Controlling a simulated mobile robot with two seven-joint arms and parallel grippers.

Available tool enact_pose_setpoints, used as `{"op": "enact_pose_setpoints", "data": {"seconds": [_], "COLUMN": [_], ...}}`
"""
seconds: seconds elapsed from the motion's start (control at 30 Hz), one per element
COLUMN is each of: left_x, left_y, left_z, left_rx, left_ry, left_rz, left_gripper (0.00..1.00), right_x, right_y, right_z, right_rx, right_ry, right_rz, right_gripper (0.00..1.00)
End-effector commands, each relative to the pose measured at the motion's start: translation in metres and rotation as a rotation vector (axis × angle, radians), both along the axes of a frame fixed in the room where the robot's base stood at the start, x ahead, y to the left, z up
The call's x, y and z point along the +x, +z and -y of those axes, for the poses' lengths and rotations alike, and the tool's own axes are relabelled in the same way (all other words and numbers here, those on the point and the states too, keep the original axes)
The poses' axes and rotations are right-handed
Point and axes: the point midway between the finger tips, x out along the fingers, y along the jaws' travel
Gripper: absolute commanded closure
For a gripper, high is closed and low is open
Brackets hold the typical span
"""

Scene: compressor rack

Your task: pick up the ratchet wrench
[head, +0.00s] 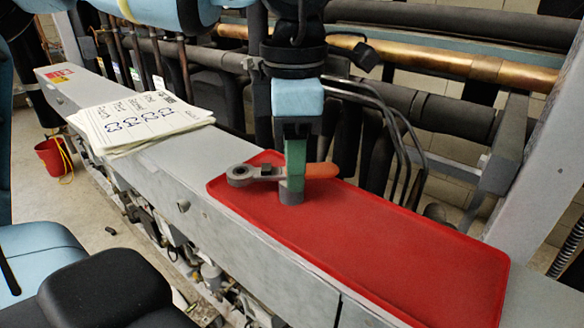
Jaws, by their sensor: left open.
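The ratchet wrench (322,170) lies on the far left part of the red tray (380,235). Its grey round head (240,174) points left and its orange handle points right. My left gripper (291,188) points down over the middle of the wrench. A green finger with a grey tip stands in front of the shaft and hides part of it. The other finger is hidden, so I cannot see whether the jaws touch the wrench. The jaws are open. My right gripper is not in view.
The tray sits on a long grey beam (240,240). A stack of paper sheets (140,120) lies on the beam to the left. Black and copper pipes (440,60) run behind. A red bucket (52,156) stands on the floor at left. The tray's right part is bare.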

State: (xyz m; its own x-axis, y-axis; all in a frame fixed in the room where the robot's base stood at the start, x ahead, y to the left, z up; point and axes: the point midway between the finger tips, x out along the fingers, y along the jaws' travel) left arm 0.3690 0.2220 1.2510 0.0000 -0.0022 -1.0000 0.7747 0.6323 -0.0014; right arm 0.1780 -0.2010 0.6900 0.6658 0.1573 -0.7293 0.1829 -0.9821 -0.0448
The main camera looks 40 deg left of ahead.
Motion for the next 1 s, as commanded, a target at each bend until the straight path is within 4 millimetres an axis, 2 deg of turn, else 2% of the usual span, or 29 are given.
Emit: {"op": "enact_pose_setpoints", "data": {"seconds": [0.1,0.4,0.5,0.8,1.0], "left_x": [0.0,0.0,0.0,0.0,0.001], "left_y": [0.0,0.0,0.0,0.002,0.011], "left_z": [0.0,0.0,0.0,0.0,0.0], "left_rx": [0.001,0.001,0.001,0.0,0.001], "left_ry": [0.0,0.0,0.0,0.0,0.001], "left_rz": [-0.001,-0.001,-0.001,0.0,0.001], "left_gripper": [0.51,0.9,1.0,1.0,1.0], "right_x": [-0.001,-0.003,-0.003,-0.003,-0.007], "right_y": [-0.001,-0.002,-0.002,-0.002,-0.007], "right_z": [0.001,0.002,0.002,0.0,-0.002], "right_rx": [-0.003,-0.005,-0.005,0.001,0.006], "right_ry": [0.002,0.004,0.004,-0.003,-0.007], "right_rz": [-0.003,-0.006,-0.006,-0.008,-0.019], "right_gripper": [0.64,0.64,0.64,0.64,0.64]}}
